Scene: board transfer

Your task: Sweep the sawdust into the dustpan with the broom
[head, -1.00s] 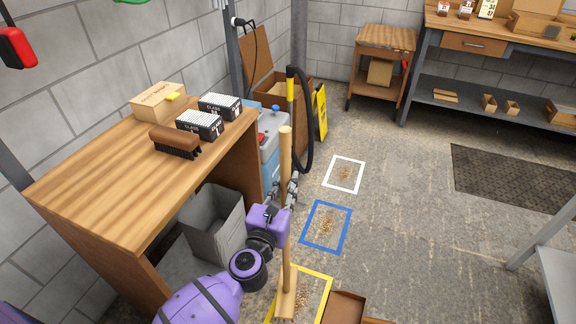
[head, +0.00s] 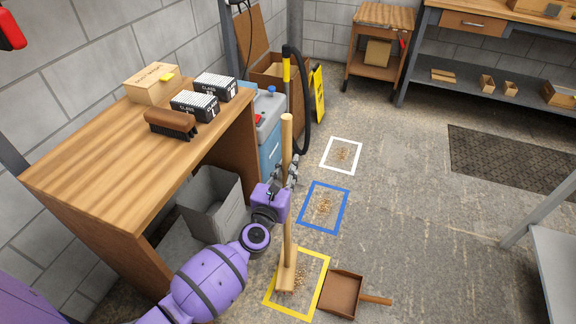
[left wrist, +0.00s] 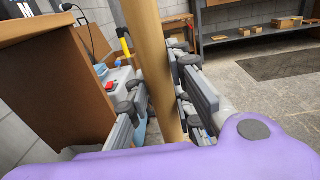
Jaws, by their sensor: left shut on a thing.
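My left gripper (head: 281,179) is shut on the wooden handle of the broom (head: 287,140); the handle (left wrist: 152,62) also stands between the fingers in the left wrist view. The broom is nearly upright, its head (head: 286,277) low inside the yellow frame (head: 312,307) at its left side. Sawdust (head: 300,279) lies just right of the broom head. More sawdust piles lie in the blue frame (head: 345,205) and the white frame (head: 341,172). The brown dustpan (head: 341,294) lies on the floor right of the yellow frame, its handle pointing right. My right gripper is out of view.
A wooden bench (head: 90,165) stands at the left with a brush (head: 171,124) and boxes on it. A vacuum (head: 268,120) stands behind.

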